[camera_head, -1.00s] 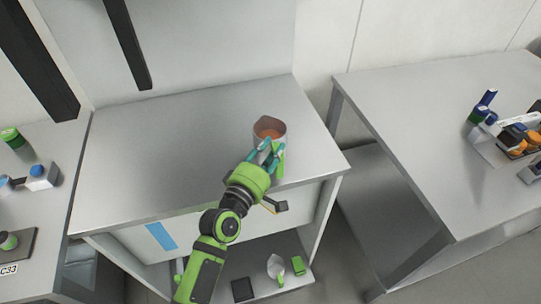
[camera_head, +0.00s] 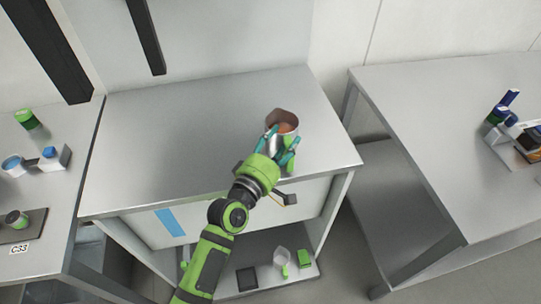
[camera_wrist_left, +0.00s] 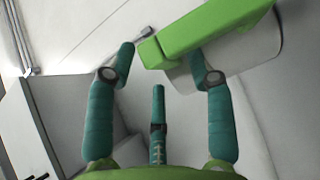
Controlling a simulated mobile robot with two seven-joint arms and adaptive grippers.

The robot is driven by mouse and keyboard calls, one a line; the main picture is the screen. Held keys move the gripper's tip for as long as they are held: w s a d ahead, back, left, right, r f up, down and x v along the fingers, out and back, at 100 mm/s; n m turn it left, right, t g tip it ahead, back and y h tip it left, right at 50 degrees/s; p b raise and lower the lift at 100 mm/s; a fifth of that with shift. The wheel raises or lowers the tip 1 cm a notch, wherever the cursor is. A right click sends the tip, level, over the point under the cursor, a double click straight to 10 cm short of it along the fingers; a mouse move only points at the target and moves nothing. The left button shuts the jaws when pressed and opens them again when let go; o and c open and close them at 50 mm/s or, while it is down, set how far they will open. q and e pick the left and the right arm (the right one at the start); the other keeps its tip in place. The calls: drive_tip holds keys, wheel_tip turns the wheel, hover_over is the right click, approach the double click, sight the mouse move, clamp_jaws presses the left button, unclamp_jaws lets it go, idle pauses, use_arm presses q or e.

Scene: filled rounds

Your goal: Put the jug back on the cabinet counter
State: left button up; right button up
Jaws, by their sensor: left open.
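The jug (camera_head: 283,117), a grey vessel with orange-brown contents, stands upright on the cabinet counter (camera_head: 190,130) near its right side. My left gripper (camera_head: 279,143) is at the jug's near side with its teal fingers spread, and it hides part of the jug. In the left wrist view, the jug's green handle (camera_wrist_left: 205,28) and pale body (camera_wrist_left: 245,50) lie just beyond the open fingertips (camera_wrist_left: 160,72). The right fingertip overlaps the handle's edge in the picture; I cannot tell whether it touches. My right gripper is not in view.
Below the counter, a shelf holds a clear vessel (camera_head: 281,258), a green item (camera_head: 305,259) and a dark square (camera_head: 246,279). Side tables with small items stand left (camera_head: 60,200) and right (camera_head: 430,130). The counter's left and middle are clear.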

use_arm(q)
drive_tip(key=b+v, duration=0.2)
drive_tip(key=v, duration=0.9)
drive_tip(key=shift+s+a, duration=0.25)
drive_tip(key=shift+s, duration=0.05)
